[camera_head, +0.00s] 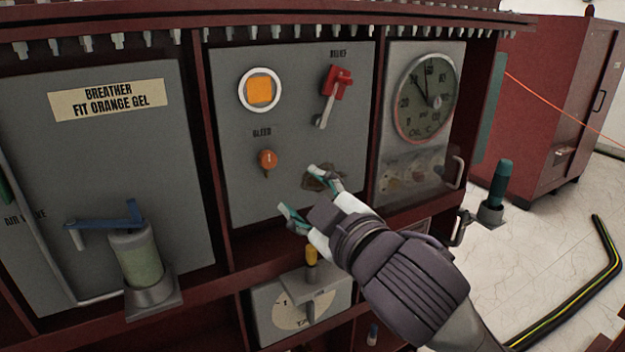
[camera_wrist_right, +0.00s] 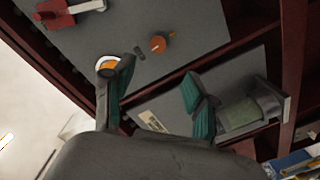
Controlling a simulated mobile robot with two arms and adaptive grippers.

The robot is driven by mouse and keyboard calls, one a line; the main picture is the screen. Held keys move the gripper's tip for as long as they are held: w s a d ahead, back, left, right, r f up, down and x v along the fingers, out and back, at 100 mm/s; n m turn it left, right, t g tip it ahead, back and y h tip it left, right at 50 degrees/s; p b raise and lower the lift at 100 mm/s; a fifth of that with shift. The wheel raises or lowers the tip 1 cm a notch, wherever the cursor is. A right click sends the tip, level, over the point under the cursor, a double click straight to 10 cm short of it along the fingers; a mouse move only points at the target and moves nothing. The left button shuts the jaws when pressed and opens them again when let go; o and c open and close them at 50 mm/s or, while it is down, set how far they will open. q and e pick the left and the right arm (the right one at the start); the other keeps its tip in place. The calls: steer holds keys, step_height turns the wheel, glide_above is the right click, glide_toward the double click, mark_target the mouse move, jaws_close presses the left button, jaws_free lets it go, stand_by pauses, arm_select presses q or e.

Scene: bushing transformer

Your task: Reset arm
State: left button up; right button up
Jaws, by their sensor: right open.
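My right gripper (camera_head: 306,198) is open and empty, in front of the lower part of the middle grey panel (camera_head: 233,190). Its teal-padded fingers are apart, and they also show in the right wrist view (camera_wrist_right: 160,92). The orange bleed knob (camera_head: 267,159) is on the panel up and left of the fingers, apart from them; it also shows in the right wrist view (camera_wrist_right: 158,44). A small brown fitting (camera_head: 318,180) is partly hidden behind the fingers. My left gripper does not show.
The breather panel (camera_head: 95,190) with a glass gel cylinder (camera_head: 137,257) and blue lever (camera_head: 105,219) is at the left. A round gauge (camera_head: 425,98) is at the right. A yellow-topped handle (camera_head: 311,257) stands below the gripper. Floor (camera_head: 530,250) is open at the right, with a dark cable (camera_head: 575,312).

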steer(key=s+d+f+m+g+h, duration=0.2)
steer(key=d+f+m+h, duration=0.3)
steer(key=f, duration=0.6)
steer(key=s+d+f+m+g, duration=0.1)
steer(key=d+f+m+g, duration=0.15)
steer(key=d+f, duration=0.7)
steer(key=s+d+f+m+g+h, duration=0.25)
steer(key=s+d+f, duration=0.25)
steer(key=s+f, duration=0.55)
steer(key=s+d+f+m+g+h, duration=0.2)
steer(key=s+d+f+m+g, duration=0.3)
steer(key=s+f, duration=0.55)
step_height(320, 180, down, 29)
steer(key=s+d+n, duration=0.1)
steer(key=s+n, duration=0.1)
steer(key=s, duration=0.1)
steer(key=s+d+f+g, duration=0.1)
steer(key=s+d+f, duration=0.2)
steer(key=s+f, duration=1.1)
steer(key=shift+s, duration=0.65)
